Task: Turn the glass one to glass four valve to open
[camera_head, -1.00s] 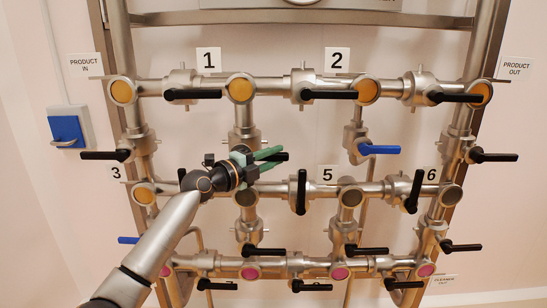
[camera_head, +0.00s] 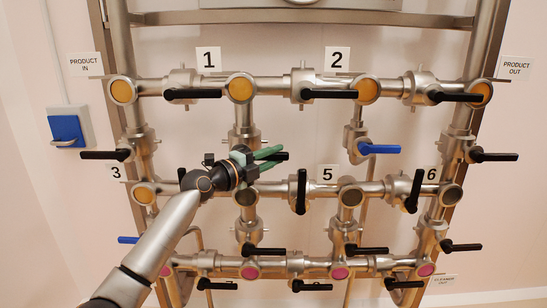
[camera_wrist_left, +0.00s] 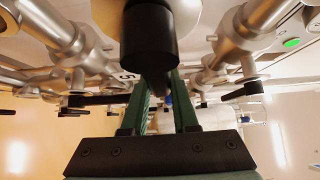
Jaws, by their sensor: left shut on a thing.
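The steel pipe between the amber sight glass one (camera_head: 241,87) and the dark sight glass four (camera_head: 246,197) carries a valve (camera_head: 244,135) with a black handle (camera_head: 284,157). The handle's tip points right, about horizontal; my gripper hides most of it. My left gripper (camera_head: 268,154) has green fingers and is shut on this handle. In the left wrist view, the handle (camera_wrist_left: 150,40) reaches down between the green fingers (camera_wrist_left: 160,100). The label by glass four is hidden. My right gripper does not show.
A horizontal black handle (camera_head: 192,94) is above left, near label 1. An upright black handle (camera_head: 301,192) stands close on the right, near label 5. A blue handle (camera_head: 379,149) sits farther right. More pipes and handles lie below.

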